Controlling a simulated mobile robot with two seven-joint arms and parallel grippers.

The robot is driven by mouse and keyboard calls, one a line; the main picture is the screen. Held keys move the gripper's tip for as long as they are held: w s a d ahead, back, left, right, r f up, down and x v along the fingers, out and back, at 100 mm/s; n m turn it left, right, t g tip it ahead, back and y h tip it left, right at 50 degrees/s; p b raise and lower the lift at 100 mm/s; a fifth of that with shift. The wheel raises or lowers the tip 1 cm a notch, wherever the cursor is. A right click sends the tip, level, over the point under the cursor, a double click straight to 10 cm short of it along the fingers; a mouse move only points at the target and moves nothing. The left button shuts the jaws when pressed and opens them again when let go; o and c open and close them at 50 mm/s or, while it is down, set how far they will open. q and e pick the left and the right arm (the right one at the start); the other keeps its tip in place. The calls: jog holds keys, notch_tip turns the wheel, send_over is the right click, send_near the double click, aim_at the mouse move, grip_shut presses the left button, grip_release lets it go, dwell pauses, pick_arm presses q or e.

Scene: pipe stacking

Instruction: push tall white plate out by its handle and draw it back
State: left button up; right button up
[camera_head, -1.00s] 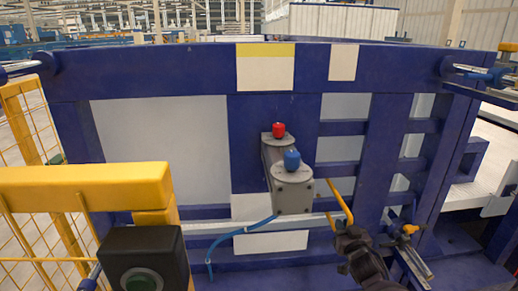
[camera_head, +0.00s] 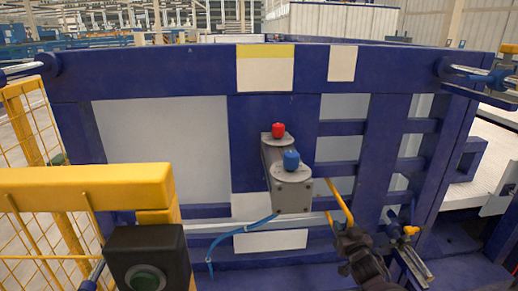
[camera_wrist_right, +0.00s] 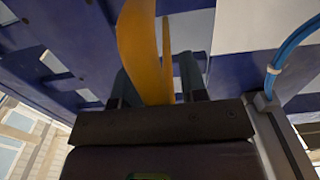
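The tall white plate (camera_head: 160,140) stands upright behind the blue frame and shows through its openings; the frame bars hide parts of it. A yellow handle (camera_head: 340,203) sticks out at the lower middle, right of the grey post. My right gripper (camera_head: 347,236) is at the handle's lower end. In the right wrist view the yellow handle (camera_wrist_right: 142,55) runs down between the two dark fingers (camera_wrist_right: 158,88), which look closed on it; the contact itself is partly hidden. My left gripper is not in view.
A grey post (camera_head: 293,192) with red and blue knobs and a blue hose stands close left of the handle. A yellow guard rail (camera_head: 85,188) and black button box (camera_head: 147,257) are at the left. A yellow-topped clamp (camera_head: 410,231) is close right of the gripper.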

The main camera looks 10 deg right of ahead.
jog(key=shift+o, duration=1.3)
jog(key=shift+f, duration=0.1)
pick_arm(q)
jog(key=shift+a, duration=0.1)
pick_arm(e)
jog(key=shift+s+a+r+p, duration=0.15)
jog(key=shift+s+p, duration=0.5)
jog(key=shift+s, duration=0.65)
pick_arm(q)
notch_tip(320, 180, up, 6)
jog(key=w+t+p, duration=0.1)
jog(key=p, duration=0.1)
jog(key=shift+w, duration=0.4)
pick_arm(e)
jog(key=s, duration=0.5)
jog(key=shift+s+a, duration=0.15)
jog(key=shift+s, duration=0.05)
